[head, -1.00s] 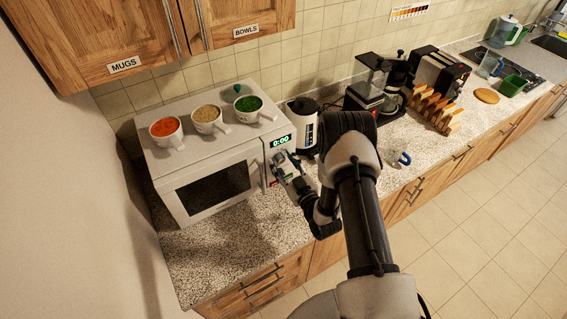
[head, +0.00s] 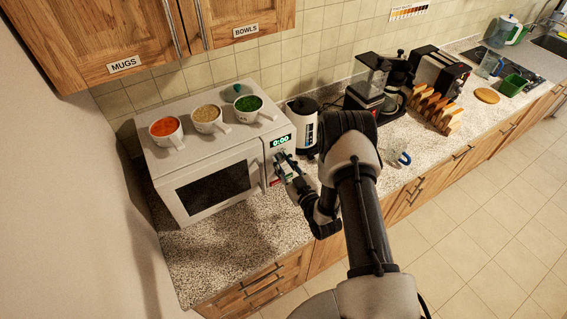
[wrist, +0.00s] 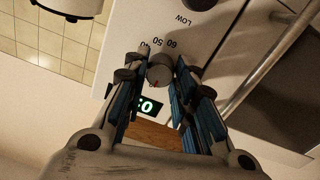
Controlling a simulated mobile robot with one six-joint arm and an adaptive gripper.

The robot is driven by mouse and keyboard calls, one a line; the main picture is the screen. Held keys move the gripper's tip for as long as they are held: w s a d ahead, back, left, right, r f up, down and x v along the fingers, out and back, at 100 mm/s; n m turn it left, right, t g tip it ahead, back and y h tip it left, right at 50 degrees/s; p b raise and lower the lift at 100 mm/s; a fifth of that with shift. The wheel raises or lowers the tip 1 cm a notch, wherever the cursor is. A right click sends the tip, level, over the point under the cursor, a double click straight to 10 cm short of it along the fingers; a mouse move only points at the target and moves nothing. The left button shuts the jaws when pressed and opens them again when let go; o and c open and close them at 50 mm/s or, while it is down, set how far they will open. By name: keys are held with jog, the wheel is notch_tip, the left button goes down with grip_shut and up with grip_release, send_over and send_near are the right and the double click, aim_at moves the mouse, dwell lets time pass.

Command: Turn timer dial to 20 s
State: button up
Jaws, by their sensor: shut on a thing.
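The white microwave (head: 215,150) stands on the counter at the left. Its green display (head: 281,140) reads 0:00. In the wrist view, the grey round timer dial (wrist: 159,70) has a red mark on the side toward the display (wrist: 149,106). Printed numbers, 60 and 50 among them, are partly visible beside it. My gripper (head: 281,161) is at the control panel below the display. In the wrist view, the blue-padded fingers of my gripper (wrist: 154,76) are on both sides of the dial, shut on it. The fingers hide part of the scale.
A second knob (wrist: 201,4) marked Low is at the top of the wrist view. The microwave handle (wrist: 288,60) runs along the right.

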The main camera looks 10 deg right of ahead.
jog(key=m+b, duration=0.4)
jog(key=m, duration=0.1)
jog(key=shift+f+m, duration=0.1)
jog(key=shift+m, duration=0.2)
jog(key=m+b, duration=0.1)
jog(key=m, duration=0.1)
jog(key=m+b, duration=0.2)
jog(key=m, duration=0.1)
jog(key=shift+m+g+y, duration=0.3)
dwell(0.3)
jog(key=o, duration=1.1)
jog(key=shift+c, duration=0.2)
jog(key=shift+d, duration=0.1)
